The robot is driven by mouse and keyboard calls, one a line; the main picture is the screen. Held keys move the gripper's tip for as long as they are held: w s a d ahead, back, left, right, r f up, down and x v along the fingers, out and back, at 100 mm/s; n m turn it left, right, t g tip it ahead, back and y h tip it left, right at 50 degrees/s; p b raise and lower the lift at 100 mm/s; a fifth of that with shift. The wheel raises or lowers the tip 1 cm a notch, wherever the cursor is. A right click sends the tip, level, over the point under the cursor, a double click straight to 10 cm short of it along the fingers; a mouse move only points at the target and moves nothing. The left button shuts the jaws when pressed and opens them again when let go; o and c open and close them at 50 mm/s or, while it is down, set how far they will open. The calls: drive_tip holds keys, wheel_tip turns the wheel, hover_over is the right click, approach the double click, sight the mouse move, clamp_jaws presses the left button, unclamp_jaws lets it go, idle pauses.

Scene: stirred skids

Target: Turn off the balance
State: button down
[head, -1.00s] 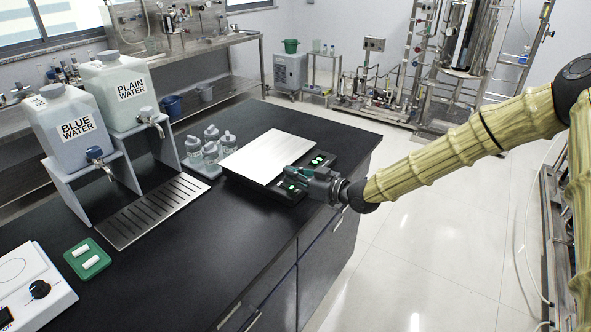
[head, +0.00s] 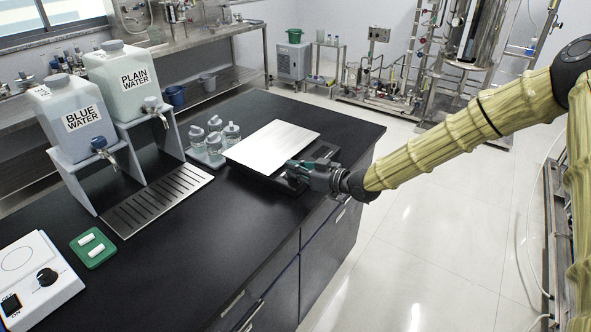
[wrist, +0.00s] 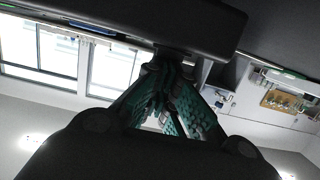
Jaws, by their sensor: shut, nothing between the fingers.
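The balance is a low black unit with a flat silver pan (head: 271,146) near the right edge of the black bench. Its front strip shows no green lights in the head view. My gripper (head: 293,168) is shut and empty at that front strip, partly covering it. Whether the fingertips touch it I cannot tell. In the wrist view the shut fingers (wrist: 165,68) meet at the underside of a dark body, which looks like the balance (wrist: 150,22).
Several clear bottles (head: 214,140) stand on a tray just left of the balance. The BLUE WATER (head: 80,118) and PLAIN WATER (head: 128,80) tanks stand further left above a drip grate (head: 158,198). A green tray (head: 93,247) and a white stirrer (head: 35,280) are near. The bench front is clear.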

drive_tip(key=r, duration=0.1)
drive_tip(key=r+p, duration=0.1)
drive_tip(key=r, duration=0.1)
drive_tip(key=r+p, duration=0.1)
drive_tip(key=shift+w+a+r, duration=0.1)
drive_tip(key=shift+a+r, duration=0.15)
drive_tip(key=shift+a, duration=0.05)
drive_tip(key=r+b+v, duration=0.1)
drive_tip(key=b+v, duration=0.1)
drive_tip(key=v, duration=0.7)
drive_tip(key=shift+d+r+b, duration=0.2)
drive_tip(key=shift+d+b, duration=0.05)
drive_tip(key=shift+b, duration=0.15)
